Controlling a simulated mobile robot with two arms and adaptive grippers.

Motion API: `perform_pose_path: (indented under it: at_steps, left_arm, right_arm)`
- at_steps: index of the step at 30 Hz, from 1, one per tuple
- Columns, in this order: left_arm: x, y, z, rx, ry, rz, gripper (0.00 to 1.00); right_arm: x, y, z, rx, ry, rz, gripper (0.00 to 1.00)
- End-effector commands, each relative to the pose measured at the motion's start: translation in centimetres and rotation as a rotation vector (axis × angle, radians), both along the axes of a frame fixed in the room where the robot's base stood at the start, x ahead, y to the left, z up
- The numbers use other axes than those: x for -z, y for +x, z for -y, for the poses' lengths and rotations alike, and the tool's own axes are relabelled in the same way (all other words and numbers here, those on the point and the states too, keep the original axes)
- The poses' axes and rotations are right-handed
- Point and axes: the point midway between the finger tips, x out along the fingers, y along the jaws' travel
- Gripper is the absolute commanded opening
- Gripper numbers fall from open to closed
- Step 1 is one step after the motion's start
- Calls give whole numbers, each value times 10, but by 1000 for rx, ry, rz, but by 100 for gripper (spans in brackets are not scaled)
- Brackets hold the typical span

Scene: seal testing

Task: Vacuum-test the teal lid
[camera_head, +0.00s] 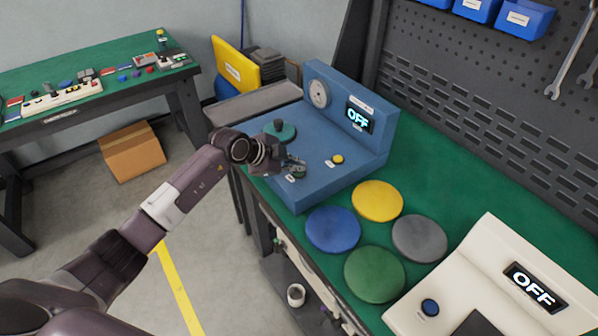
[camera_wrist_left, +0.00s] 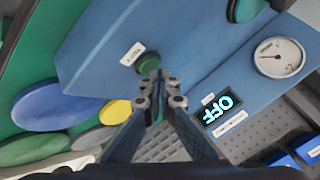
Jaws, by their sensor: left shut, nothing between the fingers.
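A green button (camera_wrist_left: 148,63) with a white label lies on the station's front part; a yellow button (camera_head: 337,159) lies further right. My left gripper (camera_head: 298,166) is shut and empty, its fingertips at the green button; in the left wrist view the fingertips (camera_wrist_left: 160,80) overlap the button's edge. I cannot tell whether they touch it. My right gripper is not in view.
Round pads in yellow (camera_head: 377,201), blue (camera_head: 333,230), grey (camera_head: 420,238) and green (camera_head: 374,274) lie on the green bench before the station. A cream device (camera_head: 500,262) reading OFF stands at the right. A perforated panel (camera_head: 460,110) rises behind.

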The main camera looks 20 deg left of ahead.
Motion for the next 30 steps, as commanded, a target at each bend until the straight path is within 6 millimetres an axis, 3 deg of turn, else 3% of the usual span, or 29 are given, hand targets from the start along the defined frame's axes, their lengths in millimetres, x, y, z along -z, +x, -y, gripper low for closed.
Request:
perform_pose_path:
  at_steps: [30]
  left_arm:
    - [9,0,0,0,1,-1,0]
  right_arm:
    - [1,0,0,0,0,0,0]
